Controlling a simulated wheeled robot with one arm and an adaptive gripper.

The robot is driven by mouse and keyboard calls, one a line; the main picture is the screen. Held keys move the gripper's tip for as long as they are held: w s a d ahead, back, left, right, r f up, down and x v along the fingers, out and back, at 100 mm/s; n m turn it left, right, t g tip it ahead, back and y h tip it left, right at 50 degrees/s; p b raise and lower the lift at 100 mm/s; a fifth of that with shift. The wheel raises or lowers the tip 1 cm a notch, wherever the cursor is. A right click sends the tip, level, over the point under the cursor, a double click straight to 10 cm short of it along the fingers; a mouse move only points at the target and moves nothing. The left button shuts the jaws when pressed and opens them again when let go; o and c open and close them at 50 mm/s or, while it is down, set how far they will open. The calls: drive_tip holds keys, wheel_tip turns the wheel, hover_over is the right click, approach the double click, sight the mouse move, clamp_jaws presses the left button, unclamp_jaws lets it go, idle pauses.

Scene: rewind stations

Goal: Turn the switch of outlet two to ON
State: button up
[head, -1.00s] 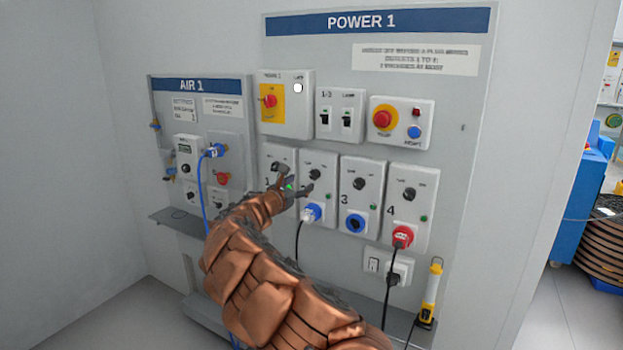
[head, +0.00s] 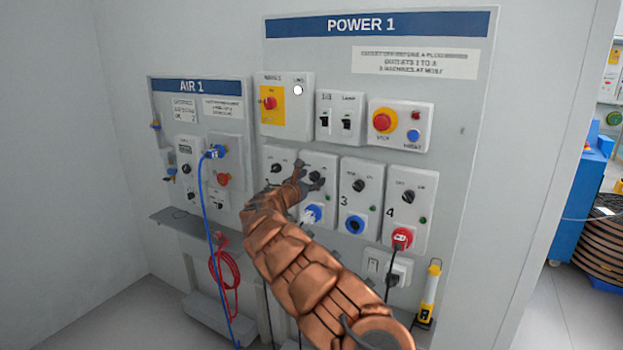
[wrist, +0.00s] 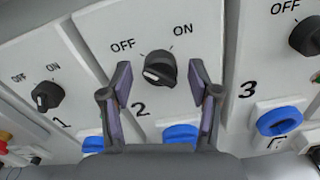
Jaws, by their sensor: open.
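The switch of outlet two is a black rotary knob (wrist: 160,68) on a white box, between the labels OFF and ON, with the number 2 below it. A pale mark shows on its lower left side; I cannot tell surely which label it points to. My gripper (wrist: 160,85) is open, with one finger on each side of the knob and visible gaps to it. In the head view my gripper (head: 309,176) is at the outlet two box (head: 328,160), partly covering it.
The knobs of outlet one (wrist: 47,95) and outlet three (wrist: 305,36) flank it closely. A red plug (head: 402,238) sits in outlet four. Above are two small switches (head: 335,118) and a red stop button (head: 383,121). A red hose (head: 226,268) hangs at the left.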

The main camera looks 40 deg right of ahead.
drive_tip(key=shift+d, duration=0.1)
drive_tip(key=c, duration=1.1)
